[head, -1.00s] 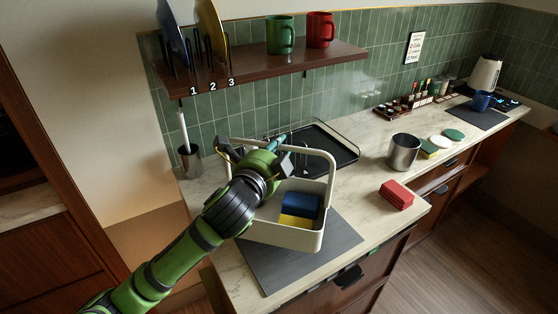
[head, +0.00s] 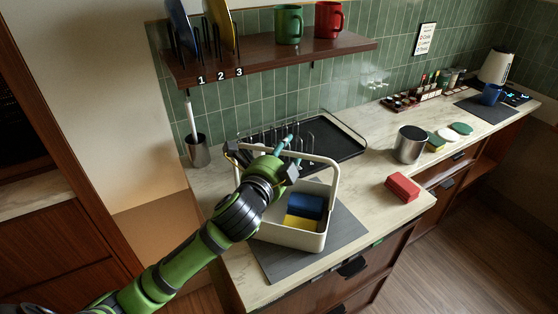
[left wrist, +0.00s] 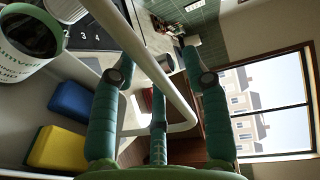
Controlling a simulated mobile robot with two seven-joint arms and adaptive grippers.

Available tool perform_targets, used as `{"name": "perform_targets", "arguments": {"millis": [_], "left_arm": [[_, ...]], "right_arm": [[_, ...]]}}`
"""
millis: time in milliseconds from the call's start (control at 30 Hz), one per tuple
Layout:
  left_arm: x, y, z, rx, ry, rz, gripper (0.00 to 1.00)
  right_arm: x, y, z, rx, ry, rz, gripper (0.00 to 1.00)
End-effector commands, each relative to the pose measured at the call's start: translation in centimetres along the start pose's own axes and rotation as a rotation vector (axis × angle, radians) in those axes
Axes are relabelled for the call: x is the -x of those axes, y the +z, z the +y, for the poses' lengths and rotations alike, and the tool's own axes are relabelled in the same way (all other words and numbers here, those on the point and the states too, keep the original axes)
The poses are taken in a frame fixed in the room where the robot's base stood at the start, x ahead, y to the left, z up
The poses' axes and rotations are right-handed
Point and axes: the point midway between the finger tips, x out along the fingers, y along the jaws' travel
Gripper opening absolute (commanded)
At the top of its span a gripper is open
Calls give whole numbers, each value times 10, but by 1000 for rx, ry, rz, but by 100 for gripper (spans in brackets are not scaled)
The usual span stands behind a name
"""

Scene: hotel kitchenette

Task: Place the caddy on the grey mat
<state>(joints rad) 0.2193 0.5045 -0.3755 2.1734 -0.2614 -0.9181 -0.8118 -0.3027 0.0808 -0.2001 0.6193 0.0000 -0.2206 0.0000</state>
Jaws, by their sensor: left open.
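The caddy (head: 290,238) is a cream open box with a tall arched handle (head: 336,180). It stands upright on the grey mat (head: 345,236), whose bare parts show in front and to the right. A blue block (head: 304,206) and a yellow block (head: 303,223) lie in it; they also show in the left wrist view. My left gripper (head: 288,150) is at the handle. In the left wrist view its teal fingers (left wrist: 158,62) are spread, with the handle bar (left wrist: 140,52) passing between them. My arm hides the caddy's left part. My right gripper is out of view.
A black rack tray (head: 350,150) stands behind the caddy. A steel canister (head: 409,145) and a red block (head: 403,187) are to the right. A shelf (head: 270,61) with mugs and plates hangs above. A brush holder (head: 197,151) stands at the back left.

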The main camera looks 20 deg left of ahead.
Motion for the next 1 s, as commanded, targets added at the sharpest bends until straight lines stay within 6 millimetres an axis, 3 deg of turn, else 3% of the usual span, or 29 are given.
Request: {"name": "perform_targets", "arguments": {"millis": [167,333,467,500,700,1000], "left_arm": [[23,-1,3,0,0,3,46],[61,0,3,0,0,2,46],[93,0,-2,0,4,1,46],[95,1,-6,2,7,-3,46],[109,1,-4,3,4,-4,46],[117,0,0,1,1,0,46]], "right_arm": [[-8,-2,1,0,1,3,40],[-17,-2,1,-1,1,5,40],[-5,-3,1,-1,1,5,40],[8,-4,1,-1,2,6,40],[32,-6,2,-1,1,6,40],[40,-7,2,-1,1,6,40]]}}
